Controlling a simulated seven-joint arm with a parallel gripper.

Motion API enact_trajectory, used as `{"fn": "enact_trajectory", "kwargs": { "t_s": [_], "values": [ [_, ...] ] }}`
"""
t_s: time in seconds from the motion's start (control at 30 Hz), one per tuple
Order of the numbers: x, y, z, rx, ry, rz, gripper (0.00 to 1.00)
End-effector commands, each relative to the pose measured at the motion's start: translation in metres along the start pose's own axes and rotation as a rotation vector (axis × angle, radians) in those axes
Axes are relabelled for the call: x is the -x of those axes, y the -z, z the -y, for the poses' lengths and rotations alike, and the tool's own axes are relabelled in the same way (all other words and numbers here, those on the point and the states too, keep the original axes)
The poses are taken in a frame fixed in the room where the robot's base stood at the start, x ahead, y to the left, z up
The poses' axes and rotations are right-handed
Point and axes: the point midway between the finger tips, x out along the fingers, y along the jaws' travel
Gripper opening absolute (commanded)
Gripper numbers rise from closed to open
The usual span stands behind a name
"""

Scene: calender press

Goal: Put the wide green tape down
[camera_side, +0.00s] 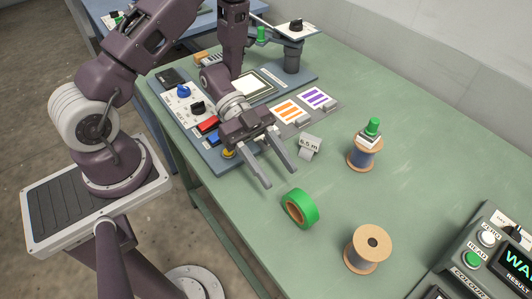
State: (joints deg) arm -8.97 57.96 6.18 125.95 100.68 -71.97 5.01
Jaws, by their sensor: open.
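The wide green tape (301,208) is a green roll with a brown core. It is on the green table, tilted or standing on its edge; I cannot tell exactly which. My gripper (281,173) is open, its two grey fingers pointing down and to the right. The fingertips are just above and left of the tape in the picture, with nothing between them. Whether a fingertip touches the tape I cannot tell.
A wooden spool (368,247) stands right of the tape. A display box (490,255) is at the right. The control panel (212,155) lies under my arm.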

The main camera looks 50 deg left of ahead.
Motion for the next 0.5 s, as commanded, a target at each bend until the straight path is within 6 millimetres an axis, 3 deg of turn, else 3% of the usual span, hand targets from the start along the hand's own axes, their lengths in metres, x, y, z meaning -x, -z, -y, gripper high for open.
{"fn": "enact_trajectory", "kwargs": {
  "t_s": [0.1, 0.17, 0.27, 0.3, 0.37, 0.4, 0.47, 0.5],
  "values": [
    [0.002, 0.000, 0.003, -0.005, 0.010, 0.013, 0.47],
    [0.004, -0.001, 0.017, -0.027, 0.057, 0.070, 0.47],
    [0.025, 0.003, 0.069, -0.081, 0.259, 0.283, 0.47],
    [0.043, 0.010, 0.094, -0.089, 0.379, 0.388, 0.47],
    [0.081, 0.027, 0.124, -0.068, 0.575, 0.533, 0.47],
    [0.109, 0.042, 0.136, -0.030, 0.708, 0.613, 0.47],
    [0.153, 0.069, 0.137, 0.064, 0.905, 0.702, 0.47],
    [0.180, 0.086, 0.127, 0.152, 1.027, 0.740, 0.47]
  ]
}}
